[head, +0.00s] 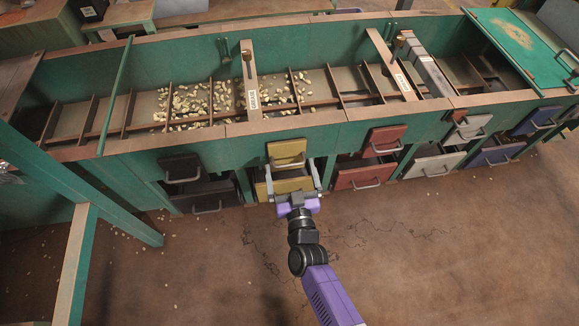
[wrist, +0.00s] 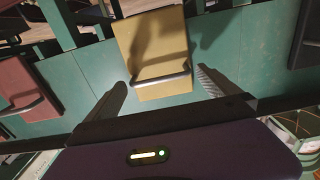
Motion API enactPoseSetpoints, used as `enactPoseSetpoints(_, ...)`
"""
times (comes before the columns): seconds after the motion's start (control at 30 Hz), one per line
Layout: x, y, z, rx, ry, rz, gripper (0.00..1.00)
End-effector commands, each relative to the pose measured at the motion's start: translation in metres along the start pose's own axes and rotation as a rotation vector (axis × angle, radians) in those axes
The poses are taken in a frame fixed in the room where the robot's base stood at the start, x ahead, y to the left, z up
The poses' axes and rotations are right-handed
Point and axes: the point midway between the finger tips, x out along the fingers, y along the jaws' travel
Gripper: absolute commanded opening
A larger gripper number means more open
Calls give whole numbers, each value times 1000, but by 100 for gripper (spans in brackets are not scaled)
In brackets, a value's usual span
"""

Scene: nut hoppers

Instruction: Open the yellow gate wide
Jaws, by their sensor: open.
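The yellow gate (head: 287,150) is a flat panel with a grey bar handle on the green hopper front, above a yellow drawer (head: 283,185). In the wrist view a yellow panel (wrist: 150,40) with a grey bar handle (wrist: 160,79) fills the upper middle. My gripper (head: 292,180) is in front of the yellow drawer and just below the gate. It is open and empty. In the wrist view its two fingers (wrist: 165,80) stand on either side of the handle, apart from it. My gripper hides part of the yellow drawer.
A red gate (head: 384,138) and red drawer (head: 365,174) are on the right, a black gate (head: 181,168) and drawer on the left. Pale nuts (head: 190,102) lie in the trough. A green post frame (head: 75,265) stands at left. The brown floor in front is clear.

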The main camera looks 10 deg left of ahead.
Motion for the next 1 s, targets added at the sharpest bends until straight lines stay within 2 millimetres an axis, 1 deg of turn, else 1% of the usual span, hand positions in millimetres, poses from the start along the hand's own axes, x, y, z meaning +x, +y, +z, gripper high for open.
enactPoseSetpoints(0.03, 7, 0, 3, 0, 0, 1, 100)
enactPoseSetpoints(0.1, 13, 0, 2, 1, 0, 1, 100)
enactPoseSetpoints(0.2, 18, 1, 2, 0, -1, 1, 100)
enactPoseSetpoints(0.47, 20, 1, 0, 0, -1, 1, 100)
enactPoseSetpoints(0.5, 20, 1, 0, 0, -1, 1, 98)
enactPoseSetpoints(0.57, 20, 1, 0, 0, -1, 1, 86)
enactPoseSetpoints(0.7, 20, 1, 0, 0, -1, 1, 59)
enactPoseSetpoints(0.77, 19, 1, 0, 0, -1, 1, 47)
enactPoseSetpoints(0.9, 19, 1, 0, 0, -1, 1, 20)
enactPoseSetpoints(0.93, 19, 1, 0, 0, -1, 1, 18)
enactPoseSetpoints(1.0, 17, 1, 0, 0, -2, 1, 18)
